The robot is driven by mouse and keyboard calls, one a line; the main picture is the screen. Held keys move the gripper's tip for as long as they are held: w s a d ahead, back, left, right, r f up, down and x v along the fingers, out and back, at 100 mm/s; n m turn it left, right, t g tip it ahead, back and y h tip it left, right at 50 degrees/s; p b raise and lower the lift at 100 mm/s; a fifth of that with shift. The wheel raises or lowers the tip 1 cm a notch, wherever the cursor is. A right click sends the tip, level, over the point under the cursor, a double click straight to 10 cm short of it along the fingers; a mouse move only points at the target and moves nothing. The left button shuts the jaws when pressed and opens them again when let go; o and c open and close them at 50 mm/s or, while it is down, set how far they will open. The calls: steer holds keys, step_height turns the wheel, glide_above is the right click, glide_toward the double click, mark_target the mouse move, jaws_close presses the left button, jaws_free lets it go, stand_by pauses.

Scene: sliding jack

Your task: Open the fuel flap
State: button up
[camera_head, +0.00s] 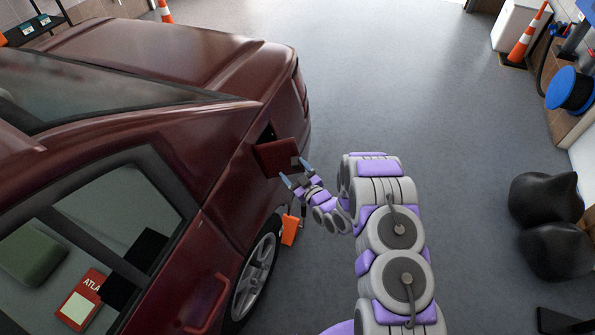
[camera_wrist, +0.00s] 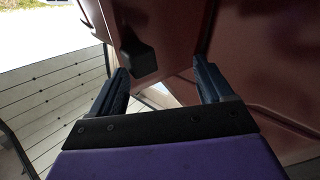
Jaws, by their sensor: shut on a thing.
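The dark red car (camera_head: 190,130) has its fuel flap (camera_head: 277,157) swung out from the rear side panel. A dark opening (camera_head: 268,132) shows behind the flap at the body. My gripper (camera_head: 296,172) is at the flap's outer edge, its two blue fingers on either side of that edge, shut on it. In the wrist view my gripper (camera_wrist: 163,72) has its fingers apart, with dark red surfaces ahead of and between them. A small black block (camera_wrist: 138,58) shows near the left finger. The exact contact is hard to see there.
An orange object (camera_head: 290,229) is by the rear wheel (camera_head: 257,272), below my gripper. Black bags (camera_head: 550,225), a blue reel (camera_head: 570,90) and a traffic cone (camera_head: 527,38) stand at the right. The grey floor (camera_head: 400,85) behind and right of the car is clear.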

steer(key=shift+s+a+y, duration=0.3)
steer(key=shift+a, duration=0.15)
steer(key=p+v, duration=0.1)
steer(key=v, duration=1.6)
steer(key=shift+d+r, duration=0.2)
steer(key=shift+d, duration=0.4)
steer(key=shift+w, duration=0.1)
